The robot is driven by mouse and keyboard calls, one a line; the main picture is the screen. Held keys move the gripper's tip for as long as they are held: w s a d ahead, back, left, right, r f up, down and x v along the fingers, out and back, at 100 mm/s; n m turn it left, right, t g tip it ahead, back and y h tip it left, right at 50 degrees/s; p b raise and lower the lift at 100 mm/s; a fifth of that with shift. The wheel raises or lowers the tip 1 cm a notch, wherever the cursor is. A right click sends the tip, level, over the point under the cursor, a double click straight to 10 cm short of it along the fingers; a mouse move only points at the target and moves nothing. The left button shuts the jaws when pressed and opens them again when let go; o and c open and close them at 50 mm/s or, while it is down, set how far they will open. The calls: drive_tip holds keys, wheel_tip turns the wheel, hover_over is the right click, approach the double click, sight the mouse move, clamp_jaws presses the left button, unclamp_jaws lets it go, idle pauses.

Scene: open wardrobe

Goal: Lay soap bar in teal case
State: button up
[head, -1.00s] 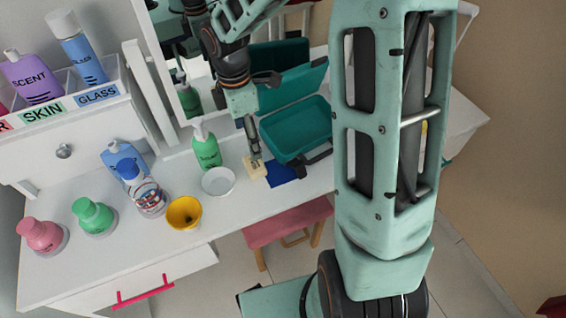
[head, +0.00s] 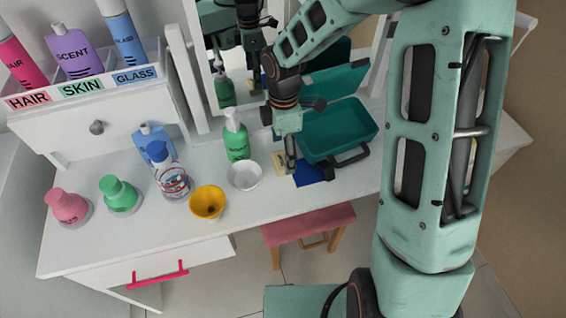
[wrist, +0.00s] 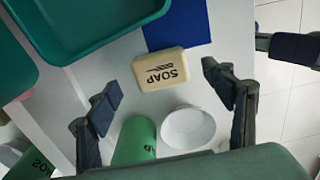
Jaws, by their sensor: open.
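The cream soap bar (head: 279,163), marked SOAP, lies on the white tabletop beside a blue square. It shows whole in the wrist view (wrist: 168,72). The teal case (head: 337,128) stands open on the table to the right of the soap, its lid raised behind; part of it shows at upper left in the wrist view (wrist: 88,52). My gripper (head: 291,168) points down close beside the soap in the head view. In the wrist view my gripper (wrist: 165,92) is open and empty, fingers spread wide, with the soap seen between and beyond them.
A white bowl (head: 245,176) and green pump bottle (head: 235,138) stand close to the soap's left. A yellow bowl (head: 207,202) and several bottles stand farther left. The mirror (head: 218,80) rises behind.

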sight(283, 163)
drive_tip(key=f, duration=0.3)
drive_tip(key=shift+d+f, duration=0.2)
drive_tip(key=shift+f, duration=0.05)
drive_tip(key=shift+c, duration=0.2)
drive_tip(key=c, duration=1.4)
drive_tip(key=shift+r, duration=0.1)
